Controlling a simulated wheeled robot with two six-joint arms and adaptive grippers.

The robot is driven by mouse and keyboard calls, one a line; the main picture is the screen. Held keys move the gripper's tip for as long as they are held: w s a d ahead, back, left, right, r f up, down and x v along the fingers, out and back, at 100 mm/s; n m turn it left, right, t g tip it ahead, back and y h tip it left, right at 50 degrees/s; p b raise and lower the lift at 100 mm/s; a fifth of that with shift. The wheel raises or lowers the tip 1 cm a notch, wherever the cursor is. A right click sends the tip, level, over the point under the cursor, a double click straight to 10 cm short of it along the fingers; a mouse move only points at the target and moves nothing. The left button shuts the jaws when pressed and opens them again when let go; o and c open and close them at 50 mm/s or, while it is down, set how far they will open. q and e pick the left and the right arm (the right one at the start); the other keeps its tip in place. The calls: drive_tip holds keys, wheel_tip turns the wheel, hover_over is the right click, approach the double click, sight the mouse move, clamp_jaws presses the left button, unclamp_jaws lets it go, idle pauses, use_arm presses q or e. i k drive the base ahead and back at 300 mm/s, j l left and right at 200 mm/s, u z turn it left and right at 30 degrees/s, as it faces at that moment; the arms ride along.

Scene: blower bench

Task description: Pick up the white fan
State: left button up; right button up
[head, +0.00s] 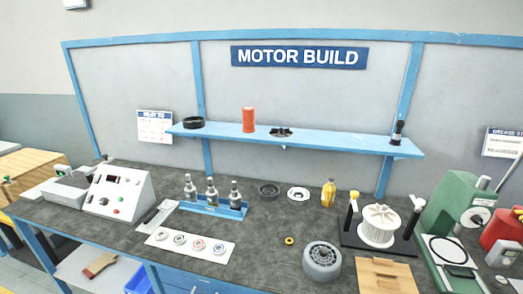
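A white finned drum (378,227), which looks like the white fan, stands on a black base at the right of the bench. Black uprights with yellow and white tops rise on both sides of it. A grey wheel-like part (322,261) lies at the front of the bench, left of the white drum and apart from it. Neither of my grippers shows in the head view.
The dark bench top (265,225) is clear around the middle. A wooden block (386,276) sits in front of the white drum, and a green machine (455,207) stands to its right. A yellow bottle (328,194) and a blue shelf (330,143) are behind.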

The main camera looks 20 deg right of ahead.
sight(388, 217)
drive_tip(key=z, duration=1.6)
